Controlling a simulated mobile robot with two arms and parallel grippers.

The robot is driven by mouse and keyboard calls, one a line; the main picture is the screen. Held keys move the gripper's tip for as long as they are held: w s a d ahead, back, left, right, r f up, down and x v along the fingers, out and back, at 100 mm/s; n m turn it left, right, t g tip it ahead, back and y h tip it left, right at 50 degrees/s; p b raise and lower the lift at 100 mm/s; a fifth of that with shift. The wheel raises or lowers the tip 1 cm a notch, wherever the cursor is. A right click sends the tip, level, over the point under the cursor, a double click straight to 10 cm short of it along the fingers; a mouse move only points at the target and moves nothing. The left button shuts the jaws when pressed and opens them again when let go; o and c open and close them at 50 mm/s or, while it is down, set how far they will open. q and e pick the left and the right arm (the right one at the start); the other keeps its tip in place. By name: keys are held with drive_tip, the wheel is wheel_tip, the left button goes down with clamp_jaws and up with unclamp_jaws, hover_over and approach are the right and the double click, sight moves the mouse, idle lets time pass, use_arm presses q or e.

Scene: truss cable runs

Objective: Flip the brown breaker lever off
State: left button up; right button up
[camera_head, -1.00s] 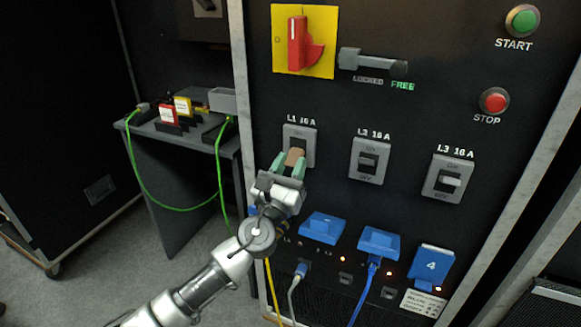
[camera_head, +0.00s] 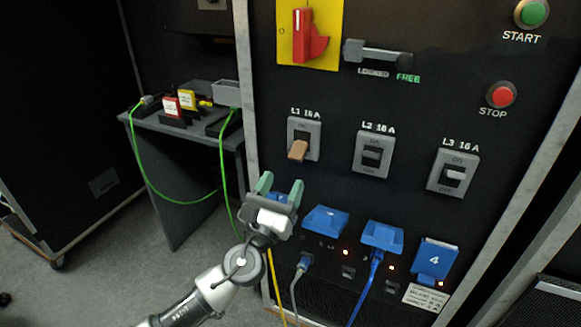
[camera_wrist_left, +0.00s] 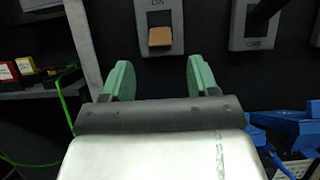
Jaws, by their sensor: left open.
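The brown breaker lever (camera_head: 298,150) sits in the grey L1 16 A breaker (camera_head: 313,136) on the black panel. The lever points out and down, at the lower part of its plate, and hides the lower marking. It also shows in the left wrist view (camera_wrist_left: 160,37), below the ON mark. My left gripper (camera_head: 280,188) is open and empty, with green fingers, below the lever and apart from it. In the wrist view its fingers (camera_wrist_left: 160,80) stand apart below the lever. My right gripper is not in view.
The L2 breaker (camera_head: 372,155) and L3 breaker (camera_head: 453,174) stand to the right. Blue sockets (camera_head: 325,219) with cables lie below. A red rotary switch (camera_head: 309,38) on yellow is above. A side shelf (camera_head: 180,128) with a green cable is at left.

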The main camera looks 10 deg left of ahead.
use_arm(q)
drive_tip(key=v, duration=0.4)
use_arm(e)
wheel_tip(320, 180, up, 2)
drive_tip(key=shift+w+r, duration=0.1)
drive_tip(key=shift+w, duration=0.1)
